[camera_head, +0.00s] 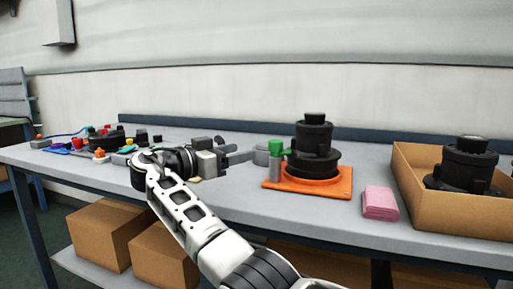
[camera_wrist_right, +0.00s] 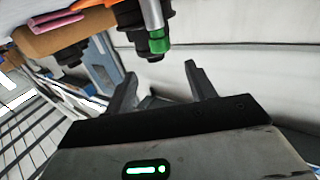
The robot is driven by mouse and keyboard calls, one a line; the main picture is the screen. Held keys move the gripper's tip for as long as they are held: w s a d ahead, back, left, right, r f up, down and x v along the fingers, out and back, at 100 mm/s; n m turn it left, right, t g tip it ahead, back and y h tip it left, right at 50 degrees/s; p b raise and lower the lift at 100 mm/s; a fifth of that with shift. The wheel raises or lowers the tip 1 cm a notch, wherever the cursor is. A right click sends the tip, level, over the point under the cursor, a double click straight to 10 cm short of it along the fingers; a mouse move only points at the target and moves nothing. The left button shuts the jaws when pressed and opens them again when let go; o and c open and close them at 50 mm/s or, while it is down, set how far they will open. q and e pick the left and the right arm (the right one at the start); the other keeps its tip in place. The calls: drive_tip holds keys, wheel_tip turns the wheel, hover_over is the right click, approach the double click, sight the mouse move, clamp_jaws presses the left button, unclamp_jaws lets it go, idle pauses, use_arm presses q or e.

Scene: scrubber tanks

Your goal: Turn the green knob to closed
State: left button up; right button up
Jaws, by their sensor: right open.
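The green knob (camera_head: 276,146) sits on top of a short grey cylinder beside a black stepped tank (camera_head: 314,150). The tank stands upright on an orange base plate (camera_head: 333,188) on the bench. My right gripper (camera_head: 250,153) reaches in from the left of the knob, its fingers pointing toward it. In the right wrist view, the green knob (camera_wrist_right: 159,44) lies just beyond the two spread fingertips (camera_wrist_right: 160,76), roughly centred between them. The gripper is open and empty. My left gripper is not in view.
A pink cloth (camera_head: 380,203) lies right of the plate. A cardboard box (camera_head: 440,213) holding another black tank stands at the right. Several coloured parts (camera_head: 100,143) crowd the bench's left end. Boxes (camera_head: 108,231) sit on the lower shelf.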

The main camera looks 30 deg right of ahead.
drive_tip(key=a, duration=0.3)
drive_tip(key=shift+s+a, duration=0.35)
drive_tip(key=shift+a, duration=0.05)
